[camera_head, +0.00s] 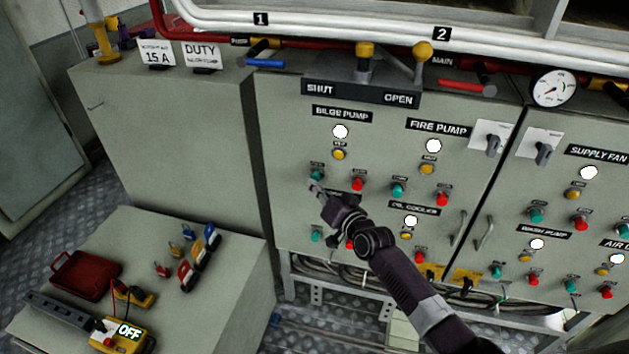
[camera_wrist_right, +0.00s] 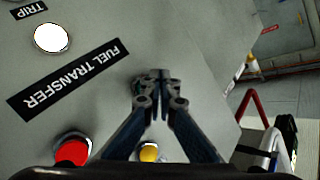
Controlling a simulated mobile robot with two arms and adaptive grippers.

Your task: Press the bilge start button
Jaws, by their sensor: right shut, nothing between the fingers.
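The bilge pump section of the grey panel carries the label BILGE PUMP (camera_head: 342,114), a white lamp (camera_head: 340,132) and a yellow one (camera_head: 339,154). Below them are a green button (camera_head: 316,175) at the left and a red button (camera_head: 358,184) at the right. My right gripper (camera_head: 316,188) is shut and empty, its tips just below the green button in the head view. I cannot tell whether they touch the panel. The right wrist view shows the closed fingers (camera_wrist_right: 158,76) beside the FUEL TRANSFER label (camera_wrist_right: 68,80). My left gripper is not in view.
The fire pump's green button (camera_head: 398,190) and red button (camera_head: 442,198) lie to the right. A lower green button (camera_head: 316,235) is below my gripper. A valve lever housing (camera_head: 345,92) juts out above. A low bench with tools and a red case (camera_head: 86,275) stands at the left.

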